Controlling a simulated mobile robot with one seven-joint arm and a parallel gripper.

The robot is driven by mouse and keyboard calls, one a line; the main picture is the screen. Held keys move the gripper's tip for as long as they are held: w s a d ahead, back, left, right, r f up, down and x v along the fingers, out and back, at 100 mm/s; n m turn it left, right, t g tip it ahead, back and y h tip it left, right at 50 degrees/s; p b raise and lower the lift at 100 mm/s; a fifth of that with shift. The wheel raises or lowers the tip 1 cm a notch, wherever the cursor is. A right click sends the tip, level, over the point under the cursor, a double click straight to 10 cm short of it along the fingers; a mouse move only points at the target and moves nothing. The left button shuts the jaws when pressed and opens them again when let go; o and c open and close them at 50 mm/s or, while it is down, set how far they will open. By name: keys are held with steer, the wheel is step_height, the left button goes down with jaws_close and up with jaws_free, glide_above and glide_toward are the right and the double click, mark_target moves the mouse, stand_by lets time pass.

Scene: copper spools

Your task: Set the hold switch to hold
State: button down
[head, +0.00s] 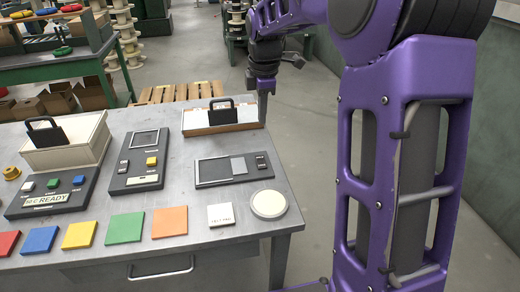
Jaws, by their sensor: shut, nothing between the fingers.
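A dark flat panel (232,168) lies on the right part of the grey table, with a light grey block (239,166) near the middle of its recess. Two small dark labelled patches sit at the panel's right end; their lettering is too small to read surely, so I cannot tell which setting it shows. My gripper (262,118) points down beyond the panel, by the right end of a wooden tray. It is shut and empty, and apart from the panel. Whether it touches the tray is unclear.
The wooden tray (229,128) has a black handle. Two button consoles (138,162) (52,192), a cream bin (66,156), coloured tiles (125,227) and a round white disc (268,204) share the table (215,249).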

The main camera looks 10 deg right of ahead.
mark_target(260, 158)
stand_by(0.4)
steer(key=f+b, duration=0.1)
steer(key=f, duration=0.3)
steer(key=w+f, duration=0.1)
steer(key=f, duration=0.4)
steer(key=w+f+b, duration=0.1)
steer(key=f, duration=0.4)
steer(key=shift+b, duration=0.3)
steer(key=shift+r+p, duration=0.15)
steer(key=shift+p, duration=0.25)
